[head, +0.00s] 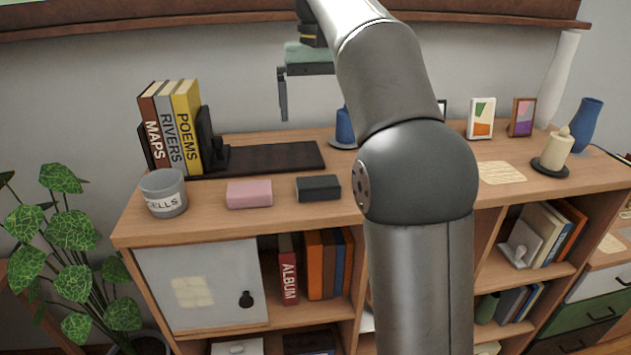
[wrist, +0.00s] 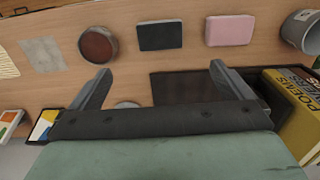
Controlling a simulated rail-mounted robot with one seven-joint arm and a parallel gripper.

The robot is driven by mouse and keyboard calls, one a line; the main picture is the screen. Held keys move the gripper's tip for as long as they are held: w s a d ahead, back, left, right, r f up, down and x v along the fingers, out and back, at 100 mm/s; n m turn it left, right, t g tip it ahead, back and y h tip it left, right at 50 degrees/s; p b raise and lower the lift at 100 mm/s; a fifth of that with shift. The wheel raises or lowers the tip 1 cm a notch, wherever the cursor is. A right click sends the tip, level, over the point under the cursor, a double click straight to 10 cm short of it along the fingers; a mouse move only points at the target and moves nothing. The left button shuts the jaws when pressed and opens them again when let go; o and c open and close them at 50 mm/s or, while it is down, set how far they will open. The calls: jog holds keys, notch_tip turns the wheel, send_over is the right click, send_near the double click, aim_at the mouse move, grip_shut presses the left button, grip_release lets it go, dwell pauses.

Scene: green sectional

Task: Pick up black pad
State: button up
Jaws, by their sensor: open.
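The black pad (head: 318,187) is a small dark block lying flat near the front edge of the shelf top, just right of a pink block (head: 249,194). It also shows in the wrist view (wrist: 160,36), at the top middle, beyond the fingertips. My gripper (wrist: 160,68) is open with nothing between its fingers. In the head view it hangs above the back of the shelf top, higher than the pad and apart from it. One finger shows there; the other is hidden behind my arm.
A dark flat board (head: 265,157) lies behind the blocks, beside upright books (head: 172,127). A grey cup (head: 163,192) stands left of the pink block. A round brown-filled container (wrist: 98,45) is beside the pad in the wrist view. A candle (head: 556,149) stands right.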

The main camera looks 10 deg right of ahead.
jog(key=b, duration=0.3)
send_over(318, 181)
jog(key=f, duration=1.1)
jog(key=shift+s, duration=0.25)
jog(key=shift+w+f+p, duration=0.2)
jog(key=shift+f+p, duration=0.2)
jog(key=shift+f, duration=2.5)
jog(key=c, duration=0.9)
